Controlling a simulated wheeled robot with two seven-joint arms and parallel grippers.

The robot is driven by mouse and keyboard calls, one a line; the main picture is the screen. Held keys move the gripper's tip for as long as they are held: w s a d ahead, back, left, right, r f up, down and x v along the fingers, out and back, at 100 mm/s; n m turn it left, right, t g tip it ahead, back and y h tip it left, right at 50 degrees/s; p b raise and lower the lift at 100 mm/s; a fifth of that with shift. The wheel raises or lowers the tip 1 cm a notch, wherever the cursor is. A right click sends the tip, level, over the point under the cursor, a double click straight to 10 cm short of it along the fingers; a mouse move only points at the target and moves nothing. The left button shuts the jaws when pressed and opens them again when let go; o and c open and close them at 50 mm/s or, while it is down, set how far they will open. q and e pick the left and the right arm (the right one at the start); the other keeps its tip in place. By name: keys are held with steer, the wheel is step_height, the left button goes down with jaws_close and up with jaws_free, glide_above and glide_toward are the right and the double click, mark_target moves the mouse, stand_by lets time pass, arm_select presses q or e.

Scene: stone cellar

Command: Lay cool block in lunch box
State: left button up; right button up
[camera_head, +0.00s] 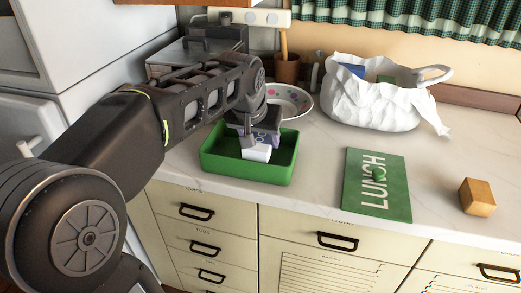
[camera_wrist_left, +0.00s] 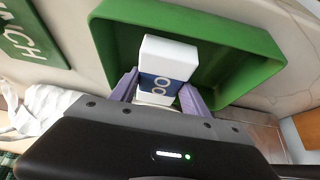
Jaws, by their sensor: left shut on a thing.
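The cool block is white with a blue lettered band and shows in the head view (camera_head: 257,153) and, larger, in the left wrist view (camera_wrist_left: 166,68). My left gripper (camera_head: 262,137) is shut on it, one purple finger on each side. The block is over the inside of the green open lunch box (camera_head: 248,177); whether it touches the floor is hard to tell. The box's green wall also shows in the left wrist view (camera_wrist_left: 270,72). The green lid marked LUNCH (camera_head: 392,205) lies flat on the counter to the right. My right gripper is not in view.
A wooden block (camera_head: 477,197) is at the far right. The counter between box and lid is clear.

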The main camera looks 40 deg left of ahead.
arm_select(q)
steer(key=shift+f, duration=1.85)
steer(key=shift+f+b, duration=0.1)
steer(key=shift+b, duration=0.2)
steer(key=shift+f, duration=0.2)
steer(key=o, duration=1.6)
steer(key=shift+r, duration=0.1)
steer(key=shift+c, duration=0.2)
steer(key=shift+r, duration=0.1)
steer(key=shift+r, duration=0.25)
steer(key=p+v, duration=0.1)
steer(key=v, duration=1)
steer(key=shift+s+r, duration=0.25)
steer(key=shift+s, duration=0.05)
